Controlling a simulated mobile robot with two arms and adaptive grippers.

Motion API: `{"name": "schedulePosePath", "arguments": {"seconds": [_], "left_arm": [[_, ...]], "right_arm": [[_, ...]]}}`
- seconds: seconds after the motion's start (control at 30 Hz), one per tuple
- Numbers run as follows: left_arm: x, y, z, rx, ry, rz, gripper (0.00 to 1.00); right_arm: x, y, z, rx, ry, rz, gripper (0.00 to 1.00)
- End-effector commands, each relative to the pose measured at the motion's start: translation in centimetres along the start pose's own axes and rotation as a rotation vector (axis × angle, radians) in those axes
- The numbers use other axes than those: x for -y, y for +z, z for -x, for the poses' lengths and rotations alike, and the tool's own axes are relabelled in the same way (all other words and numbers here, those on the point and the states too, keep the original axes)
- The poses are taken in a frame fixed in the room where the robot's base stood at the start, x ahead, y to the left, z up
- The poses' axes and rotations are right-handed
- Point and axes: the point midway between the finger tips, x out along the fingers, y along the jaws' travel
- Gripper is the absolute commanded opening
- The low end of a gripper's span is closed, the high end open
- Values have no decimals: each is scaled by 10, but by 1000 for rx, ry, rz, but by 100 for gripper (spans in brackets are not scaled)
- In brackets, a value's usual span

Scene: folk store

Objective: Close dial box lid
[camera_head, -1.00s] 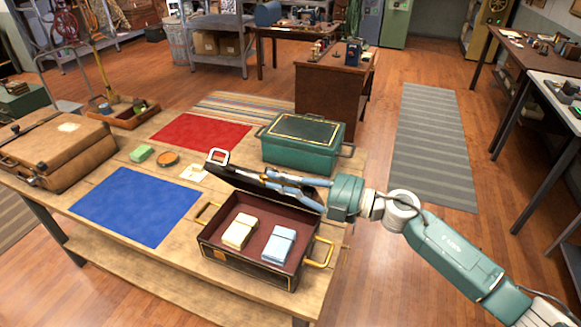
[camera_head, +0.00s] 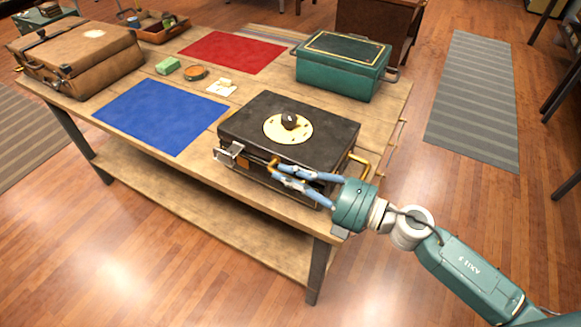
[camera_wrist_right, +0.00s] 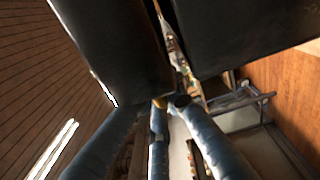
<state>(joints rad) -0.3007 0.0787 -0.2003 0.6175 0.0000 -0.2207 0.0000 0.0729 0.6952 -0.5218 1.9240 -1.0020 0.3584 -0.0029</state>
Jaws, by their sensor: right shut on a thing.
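The black dial box (camera_head: 262,176) stands near the front right of the wooden table. Its dark lid (camera_head: 250,115), with a cream dial and black knob (camera_head: 289,121), lies down over the box and hides the inside. A metal clasp (camera_head: 229,153) sticks out at the lid's left front corner. My right gripper (camera_head: 276,172) is at the front edge, its blue fingers shut on the lid edge; the exact contact is hard to see. The wrist view shows dark box surfaces close to the fingers, with a narrow gap between them. My left gripper is not in view.
A green box (camera_head: 342,80) stands behind the dial box. The dial box's gold right handle (camera_head: 358,162) sits beside my wrist.

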Motion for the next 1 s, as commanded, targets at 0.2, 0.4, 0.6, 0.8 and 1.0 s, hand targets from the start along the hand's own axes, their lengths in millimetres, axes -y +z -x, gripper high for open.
{"name": "schedulePosePath", "arguments": {"seconds": [0.2,0.4,0.6,0.8,1.0], "left_arm": [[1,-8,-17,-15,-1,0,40],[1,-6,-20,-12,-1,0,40],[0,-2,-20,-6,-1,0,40],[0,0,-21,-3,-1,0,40],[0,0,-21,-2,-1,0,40]], "right_arm": [[22,-1,0,6,0,-13,0],[28,-2,1,8,-2,-14,0],[30,-2,1,8,-5,-17,0],[32,-3,1,7,-7,-18,16],[32,-2,1,9,-8,-16,28]]}}
